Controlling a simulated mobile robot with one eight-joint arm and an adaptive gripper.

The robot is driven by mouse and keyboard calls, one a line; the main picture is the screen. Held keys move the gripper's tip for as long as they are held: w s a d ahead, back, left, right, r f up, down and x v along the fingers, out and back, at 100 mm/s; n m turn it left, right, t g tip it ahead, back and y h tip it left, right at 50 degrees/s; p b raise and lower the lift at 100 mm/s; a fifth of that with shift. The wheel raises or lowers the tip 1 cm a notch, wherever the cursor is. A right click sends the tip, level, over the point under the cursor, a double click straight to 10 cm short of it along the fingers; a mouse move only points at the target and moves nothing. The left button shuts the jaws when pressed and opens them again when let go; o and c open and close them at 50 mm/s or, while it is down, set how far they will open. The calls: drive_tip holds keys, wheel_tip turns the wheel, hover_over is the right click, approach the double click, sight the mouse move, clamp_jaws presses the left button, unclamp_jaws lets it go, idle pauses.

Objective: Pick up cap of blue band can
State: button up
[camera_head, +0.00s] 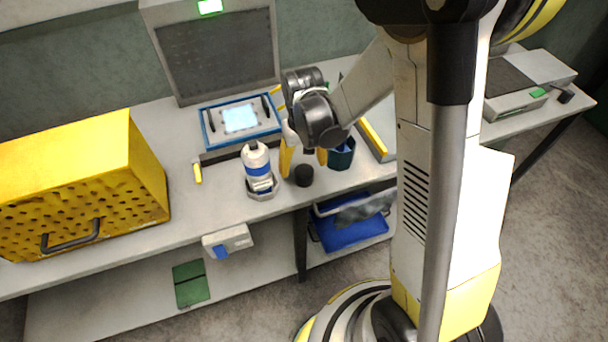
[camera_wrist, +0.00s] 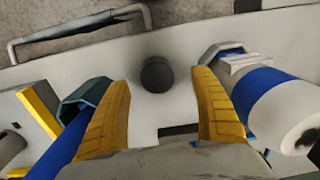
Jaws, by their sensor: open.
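The can with a blue band (camera_head: 257,168) is white and stands upright in a grey holder (camera_head: 263,194) near the bench's front edge. It shows at right in the wrist view (camera_wrist: 282,108). A small dark round piece (camera_head: 304,175), seemingly the cap, sits on the bench right of the can. In the wrist view the dark piece (camera_wrist: 157,74) lies between and just beyond the yellow fingertips. My gripper (camera_head: 304,165) is open and empty, pointing down above the dark piece. In the wrist view, my gripper (camera_wrist: 160,80) has its fingers apart on either side, not visibly touching it.
A teal cup (camera_head: 341,155) holding something blue stands close right of my gripper. A yellow perforated box (camera_head: 80,185) fills the bench's left. A blue-framed tray (camera_head: 240,121) lies behind the can. A yellow-tipped piece (camera_head: 197,172) lies left of the can. The bench's front edge is close.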

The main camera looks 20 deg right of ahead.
sight(304, 171)
drive_tip(key=f, duration=0.2)
drive_tip(key=f+b, duration=0.2)
drive_tip(key=f, duration=0.1)
drive_tip(key=shift+w+d+f, duration=0.25)
drive_tip(key=shift+w+f, duration=0.05)
drive_tip(key=shift+f, duration=0.05)
drive_tip(key=shift+r, duration=0.1)
drive_tip(key=c, duration=0.9)
